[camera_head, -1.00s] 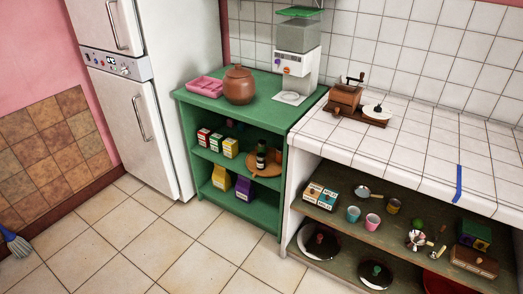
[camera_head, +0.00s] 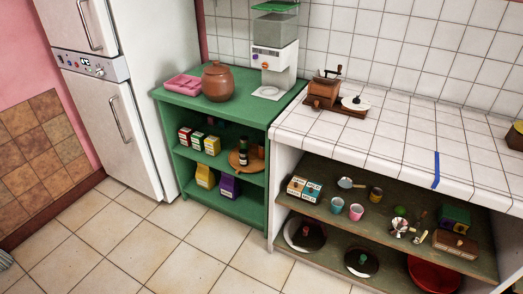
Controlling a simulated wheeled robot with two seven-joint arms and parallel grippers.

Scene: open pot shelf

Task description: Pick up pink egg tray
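The pink egg tray (camera_head: 182,86) lies on the left part of the top of the green shelf cabinet (camera_head: 172,101). It is a shallow pink tray with compartments, and it looks empty. A brown clay pot (camera_head: 218,82) with a lid stands right beside it on the right. Neither of my grippers shows in the head view, so I cannot see their state or where they are relative to the tray.
A white dispenser (camera_head: 273,65) stands on the green top, right of the pot. A white fridge (camera_head: 108,120) stands to the left. The tiled counter (camera_head: 370,130) holds a wooden grinder (camera_head: 323,90). Open floor (camera_head: 170,245) lies in front.

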